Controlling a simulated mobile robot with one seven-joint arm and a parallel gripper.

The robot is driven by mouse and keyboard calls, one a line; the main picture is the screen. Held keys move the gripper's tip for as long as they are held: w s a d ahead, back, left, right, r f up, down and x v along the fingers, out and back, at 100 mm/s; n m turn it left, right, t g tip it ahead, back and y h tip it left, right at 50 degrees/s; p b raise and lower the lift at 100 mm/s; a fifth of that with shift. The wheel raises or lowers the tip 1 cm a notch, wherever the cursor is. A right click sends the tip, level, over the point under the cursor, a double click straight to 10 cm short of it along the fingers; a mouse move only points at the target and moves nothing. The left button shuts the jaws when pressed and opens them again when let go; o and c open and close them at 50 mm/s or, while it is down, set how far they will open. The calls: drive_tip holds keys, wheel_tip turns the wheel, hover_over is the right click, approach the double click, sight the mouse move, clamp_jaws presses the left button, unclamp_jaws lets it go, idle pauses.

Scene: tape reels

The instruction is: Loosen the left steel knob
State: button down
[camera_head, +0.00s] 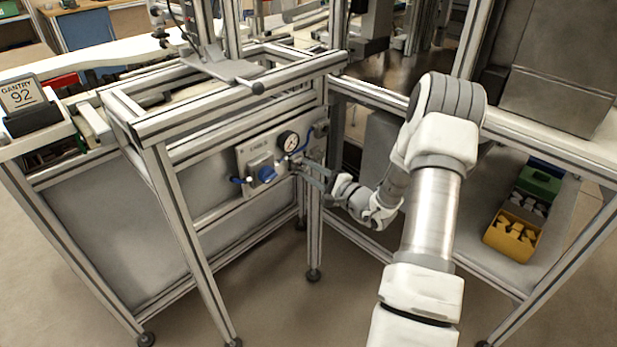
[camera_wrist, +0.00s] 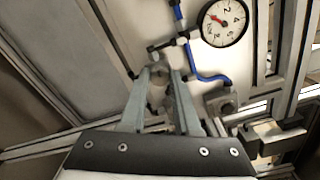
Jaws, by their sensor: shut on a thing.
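A small steel knob (camera_wrist: 159,74) on the panel sits between the fingertips of my gripper (camera_wrist: 158,82) in the wrist view. The fingers are shut on it, one on each side. In the head view my gripper (camera_head: 304,166) reaches the right part of the grey panel (camera_head: 247,157), just below the round pressure gauge (camera_head: 289,141). There the fingers largely hide the knob. A second grey fitting (camera_wrist: 222,104) shows to the right of the fingers in the wrist view; I cannot tell whether it is a knob.
Blue tubing (camera_wrist: 190,58) runs close to the fingers and below the gauge (camera_wrist: 224,22). An aluminium frame post (camera_head: 314,225) stands near the gripper. A yellow bin (camera_head: 512,236) lies at the right.

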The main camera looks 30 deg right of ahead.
drive_tip(key=shift+n+b, duration=0.75)
drive_tip(key=shift+n, duration=0.15)
drive_tip(key=c, duration=0.6)
unclamp_jaws()
drive_tip(key=shift+s, duration=0.1)
drive_tip(key=p+v, duration=0.3)
drive_tip(key=v, duration=1.4)
drive_tip(key=shift+s+d, duration=0.1)
drive_tip(key=shift+s, duration=0.05)
drive_tip(key=shift+r, duration=0.1)
